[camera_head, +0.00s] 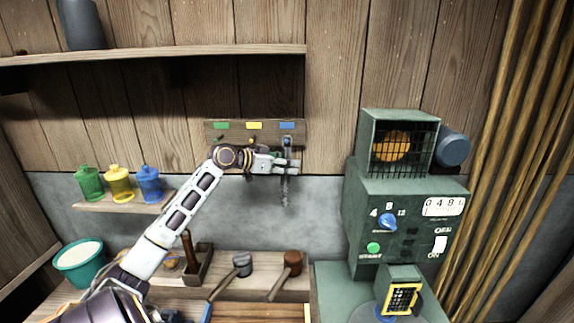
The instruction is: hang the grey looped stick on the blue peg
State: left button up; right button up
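The wooden peg board (240,131) is on the back wall, with green, yellow and blue labels. The blue label (287,125) is at its right end, and the blue peg (287,140) shows small just below it. The grey looped stick (285,190) is upright under this peg, its lower part hanging below my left gripper. My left gripper (287,163) is at the stick's upper part, fingers pointing right. I cannot tell whether its fingers are closed on the stick, or whether the loop is around the peg. My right gripper is not in view.
A green machine (409,220) with a cage stands to the right. Green, yellow and blue jars (120,184) sit on a small shelf at left. Two mallets (287,273) (236,272) lie on the bench below, with a teal bucket (80,268) at far left.

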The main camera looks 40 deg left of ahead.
pick_arm(q)
jog(key=shift+s, duration=0.15)
jog(key=v, duration=1.1)
jog(key=shift+s+a+r, duration=0.15)
jog(key=shift+s+r, duration=0.05)
jog(key=shift+s, duration=0.1)
dwell(0.4)
dwell(0.4)
